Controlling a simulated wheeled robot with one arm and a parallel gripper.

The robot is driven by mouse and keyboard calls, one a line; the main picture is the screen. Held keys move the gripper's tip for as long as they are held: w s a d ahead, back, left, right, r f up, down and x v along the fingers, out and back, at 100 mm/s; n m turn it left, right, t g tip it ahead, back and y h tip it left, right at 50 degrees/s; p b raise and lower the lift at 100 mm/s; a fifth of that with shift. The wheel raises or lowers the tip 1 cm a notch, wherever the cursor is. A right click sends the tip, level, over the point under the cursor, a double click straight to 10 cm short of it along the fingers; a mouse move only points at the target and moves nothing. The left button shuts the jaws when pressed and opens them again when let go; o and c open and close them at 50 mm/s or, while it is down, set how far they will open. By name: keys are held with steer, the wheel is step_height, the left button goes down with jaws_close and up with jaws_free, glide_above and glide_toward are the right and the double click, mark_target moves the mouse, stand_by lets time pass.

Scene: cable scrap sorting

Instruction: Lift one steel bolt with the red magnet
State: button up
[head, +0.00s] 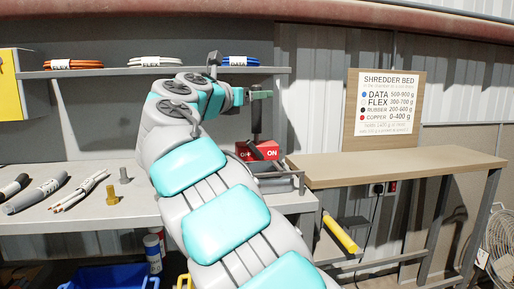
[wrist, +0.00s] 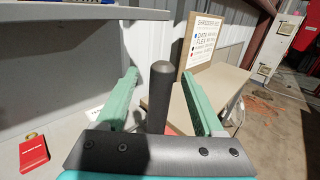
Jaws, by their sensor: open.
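The red magnet (head: 262,151), marked ON, sits on the right end of the grey bench, with a dark upright handle (head: 256,122). My gripper (head: 262,94) is at the top of this handle. In the wrist view the black handle (wrist: 160,100) stands between the open green fingers of my gripper (wrist: 158,78), with gaps showing on both sides. Only a sliver of red shows below it there. A grey steel-looking bolt (head: 124,175) stands on the bench left of my arm. A brass-coloured bolt (head: 112,196) stands in front of it.
Cable pieces (head: 38,195) lie on the bench at left. A shelf (head: 150,72) with cable coils runs above. A wooden table (head: 400,165) with a shredder sign (head: 390,101) stands at right. A red block (wrist: 33,152) shows in the wrist view. A blue bin (head: 110,277) is below.

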steer(key=shift+x, duration=1.9)
jaws_close()
steer(key=shift+r, duration=0.1)
